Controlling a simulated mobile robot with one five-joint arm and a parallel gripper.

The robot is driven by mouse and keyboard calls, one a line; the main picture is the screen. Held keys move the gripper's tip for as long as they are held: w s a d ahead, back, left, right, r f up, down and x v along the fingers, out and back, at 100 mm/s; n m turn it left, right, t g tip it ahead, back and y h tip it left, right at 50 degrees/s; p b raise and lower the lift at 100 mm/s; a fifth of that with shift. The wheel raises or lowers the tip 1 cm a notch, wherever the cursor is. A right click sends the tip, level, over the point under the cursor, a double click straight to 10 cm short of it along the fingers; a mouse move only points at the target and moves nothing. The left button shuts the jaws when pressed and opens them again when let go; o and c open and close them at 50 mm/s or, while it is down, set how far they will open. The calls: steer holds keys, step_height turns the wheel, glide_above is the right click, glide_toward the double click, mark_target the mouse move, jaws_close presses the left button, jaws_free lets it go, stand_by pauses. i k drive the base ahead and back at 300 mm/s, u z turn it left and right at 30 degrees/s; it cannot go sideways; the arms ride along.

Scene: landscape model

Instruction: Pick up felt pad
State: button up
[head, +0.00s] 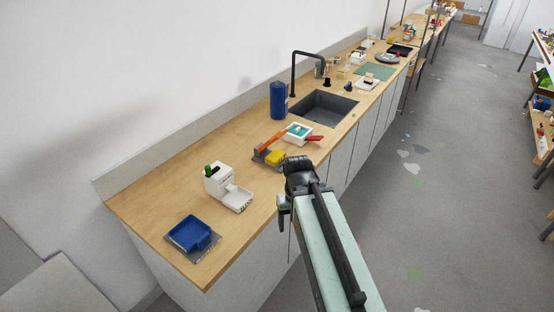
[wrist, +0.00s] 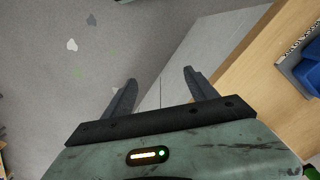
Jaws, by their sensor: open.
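I cannot make out a felt pad for certain in either view. A thin grey square (head: 206,252) lies under the blue tray (head: 188,233) at the near left end of the counter in the head view; its material is too small to tell. Part of the blue tray also shows at the right edge of the wrist view (wrist: 312,68). My gripper (wrist: 159,82) is open, with nothing between its fingers. It is beside the counter front, over the floor and cabinet face. In the head view my arm hides its fingertips.
The wooden counter (head: 150,205) runs along the wall. A green mat (head: 374,71) lies farther back.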

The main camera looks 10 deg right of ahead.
mark_target(275, 158)
steer(key=u, duration=1.85)
steer(key=k, duration=0.4)
steer(key=z, duration=0.35)
steer(key=i, duration=1)
